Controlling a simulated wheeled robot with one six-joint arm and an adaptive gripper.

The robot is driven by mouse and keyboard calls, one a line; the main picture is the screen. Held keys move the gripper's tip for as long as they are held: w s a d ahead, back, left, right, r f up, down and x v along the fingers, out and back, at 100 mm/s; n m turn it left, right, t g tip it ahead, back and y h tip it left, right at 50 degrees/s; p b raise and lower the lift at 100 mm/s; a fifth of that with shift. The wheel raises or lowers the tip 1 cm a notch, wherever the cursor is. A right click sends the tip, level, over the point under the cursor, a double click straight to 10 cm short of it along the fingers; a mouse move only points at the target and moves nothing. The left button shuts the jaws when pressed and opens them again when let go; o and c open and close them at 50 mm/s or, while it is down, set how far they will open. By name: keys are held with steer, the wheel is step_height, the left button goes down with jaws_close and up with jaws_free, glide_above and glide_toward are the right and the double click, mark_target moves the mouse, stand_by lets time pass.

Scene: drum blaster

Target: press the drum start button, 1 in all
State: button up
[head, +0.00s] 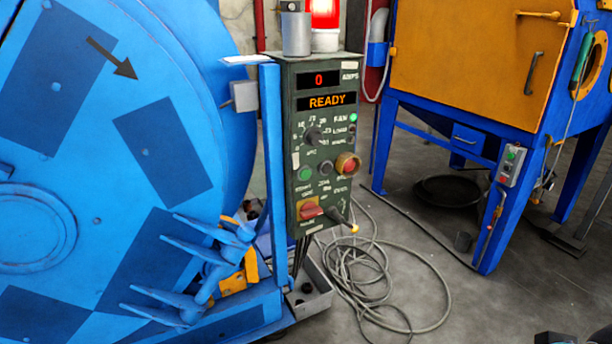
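A dark green control box (325,140) stands upright on a blue post beside the drum. Its upper display shows a red 0 and its lower display (327,101) reads READY. A round green button (305,173) sits at the lower left of the panel; the label under it is too blurred to read surely. A black selector knob (313,135) is above.
The blue drum (120,150) fills the left side. A red-and-yellow switch (311,209) and a yellow-tipped black lever (345,222) jut from the lower panel. A cable (385,295) lies coiled on the floor. A blue-and-orange cabinet (478,60) stands right, beyond open floor.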

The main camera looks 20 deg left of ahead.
jaws_close()
stand_by(1.1)
